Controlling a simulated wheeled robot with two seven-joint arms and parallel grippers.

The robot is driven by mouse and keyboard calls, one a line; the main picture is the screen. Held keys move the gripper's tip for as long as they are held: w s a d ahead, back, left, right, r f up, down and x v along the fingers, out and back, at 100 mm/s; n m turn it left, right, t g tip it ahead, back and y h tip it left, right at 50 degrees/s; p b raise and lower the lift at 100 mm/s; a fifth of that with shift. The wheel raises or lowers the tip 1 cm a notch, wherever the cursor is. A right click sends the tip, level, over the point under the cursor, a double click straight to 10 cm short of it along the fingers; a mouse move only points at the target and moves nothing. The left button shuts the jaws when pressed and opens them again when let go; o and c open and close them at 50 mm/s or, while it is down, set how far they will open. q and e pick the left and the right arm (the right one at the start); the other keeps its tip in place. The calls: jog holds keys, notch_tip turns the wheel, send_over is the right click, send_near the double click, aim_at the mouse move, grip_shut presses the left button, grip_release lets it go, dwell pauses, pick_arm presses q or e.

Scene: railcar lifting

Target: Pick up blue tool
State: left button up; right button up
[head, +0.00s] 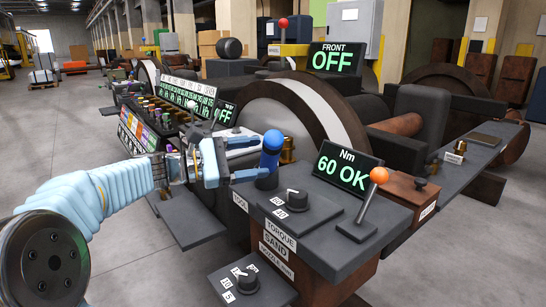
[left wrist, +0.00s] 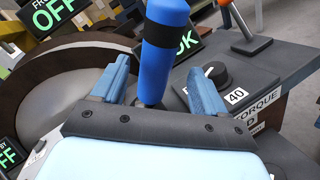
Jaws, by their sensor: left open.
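The blue tool (head: 270,155) stands upright in a dark holder at the left end of the torque console. My left gripper (head: 244,158) is at the tool, coming from the left. In the left wrist view the blue tool (left wrist: 160,50) rises between the two blue fingers of my left gripper (left wrist: 157,88). The fingers are apart, with gaps on both sides of the tool. My right gripper is not in view.
The console carries a torque knob (head: 291,200), an orange-topped lever (head: 368,200) and a display (head: 346,168) reading "60 OK". A large wheel (head: 290,115) stands behind. A rack of coloured items (head: 145,130) is to the left. Open floor lies at the far left.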

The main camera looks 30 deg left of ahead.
aim_at(279, 152)
pick_arm(q)
jog(key=x, duration=0.6)
jog(key=shift+w, duration=0.45)
jog(key=shift+r, duration=0.1)
grip_shut()
